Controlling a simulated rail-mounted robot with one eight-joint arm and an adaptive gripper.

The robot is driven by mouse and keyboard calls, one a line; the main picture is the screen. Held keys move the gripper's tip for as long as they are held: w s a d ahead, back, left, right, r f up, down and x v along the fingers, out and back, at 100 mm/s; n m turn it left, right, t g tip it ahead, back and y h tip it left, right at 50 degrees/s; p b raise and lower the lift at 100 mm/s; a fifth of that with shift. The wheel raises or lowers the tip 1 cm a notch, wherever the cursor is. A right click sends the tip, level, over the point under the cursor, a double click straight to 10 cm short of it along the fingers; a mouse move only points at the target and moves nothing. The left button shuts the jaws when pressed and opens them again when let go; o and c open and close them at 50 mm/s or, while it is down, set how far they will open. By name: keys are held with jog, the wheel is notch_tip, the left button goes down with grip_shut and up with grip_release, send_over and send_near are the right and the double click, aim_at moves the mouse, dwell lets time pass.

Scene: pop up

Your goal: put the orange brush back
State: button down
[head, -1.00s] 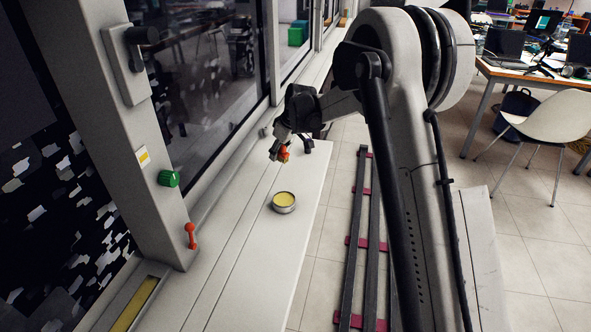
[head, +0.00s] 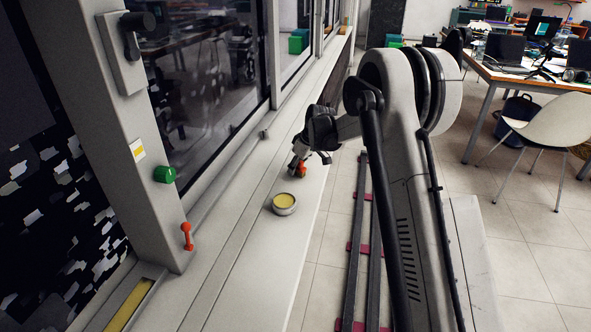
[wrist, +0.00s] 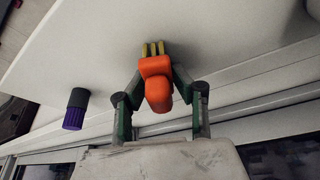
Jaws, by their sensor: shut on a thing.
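The orange brush (head: 302,170) is in my gripper (head: 298,167), above or at the white ledge near the ledge's right edge. In the wrist view the orange handle (wrist: 157,82) sits between the two fingers (wrist: 156,76), with yellow bristles (wrist: 152,48) pointing away from the palm. My gripper is shut on the brush. I cannot tell whether the bristles touch the ledge. A round metal tin with a yellow inside (head: 284,208) stands on the ledge, nearer the camera than the brush and apart from it.
The white ledge (head: 250,265) runs along windows on the left. A red lever (head: 187,236) and a green knob (head: 165,174) are on the frame post. A purple and black cylinder (wrist: 75,108) stands left of the gripper in the wrist view. Dark rails (head: 356,250) lie on the floor.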

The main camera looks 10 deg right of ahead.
jog(key=shift+f, duration=0.15)
jog(key=c, duration=1.4)
grip_release()
jog(key=shift+c, duration=0.2)
